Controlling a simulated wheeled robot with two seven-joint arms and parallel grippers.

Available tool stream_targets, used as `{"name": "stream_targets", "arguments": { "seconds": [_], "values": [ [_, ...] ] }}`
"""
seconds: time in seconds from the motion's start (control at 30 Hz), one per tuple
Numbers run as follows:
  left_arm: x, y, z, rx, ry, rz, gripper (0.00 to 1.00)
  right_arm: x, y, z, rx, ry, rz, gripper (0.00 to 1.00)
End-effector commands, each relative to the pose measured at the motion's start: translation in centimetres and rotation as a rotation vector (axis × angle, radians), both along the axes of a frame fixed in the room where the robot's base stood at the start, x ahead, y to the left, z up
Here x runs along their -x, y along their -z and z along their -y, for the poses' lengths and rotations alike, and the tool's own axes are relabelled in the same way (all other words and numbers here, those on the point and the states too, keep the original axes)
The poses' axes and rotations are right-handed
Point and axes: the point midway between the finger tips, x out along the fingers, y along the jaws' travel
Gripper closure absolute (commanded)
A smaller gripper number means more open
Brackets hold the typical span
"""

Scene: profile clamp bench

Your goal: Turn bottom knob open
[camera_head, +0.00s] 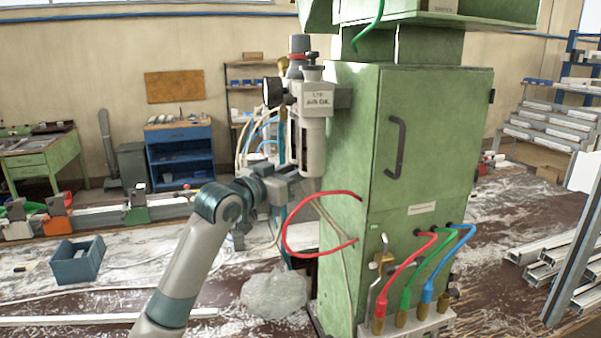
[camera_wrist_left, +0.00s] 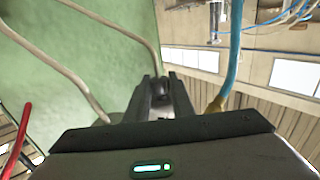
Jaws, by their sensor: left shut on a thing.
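The air unit (camera_head: 312,130) with its labelled bowl is mounted on the left side of the green cabinet (camera_head: 435,150). My left gripper (camera_head: 300,180) is just below and left of the bowl in the head view. In the left wrist view, my left gripper (camera_wrist_left: 161,98) has its two fingers closed on a small dark knob (camera_wrist_left: 160,86). The bottom knob is hidden in the head view by the gripper and bowl. How far the knob is turned cannot be told. My right gripper is in neither view.
A red hose (camera_head: 290,215) loops out of the cabinet close to my left wrist. In the left wrist view, a blue hose (camera_wrist_left: 234,50) with a brass fitting is right of the fingers, and pale hoses (camera_wrist_left: 62,68) are left. A blue bin (camera_head: 77,262) sits at lower left.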

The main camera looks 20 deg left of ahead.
Motion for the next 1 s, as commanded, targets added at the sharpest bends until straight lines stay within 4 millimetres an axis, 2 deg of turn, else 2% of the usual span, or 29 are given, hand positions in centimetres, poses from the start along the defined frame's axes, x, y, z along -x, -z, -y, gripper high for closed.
{"name": "stream_targets", "arguments": {
  "seconds": [1.0],
  "values": [
    [-0.1, 0.2, -0.1, 0.006, 0.640, 0.003, 1.00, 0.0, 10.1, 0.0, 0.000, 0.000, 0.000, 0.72]
  ]
}}
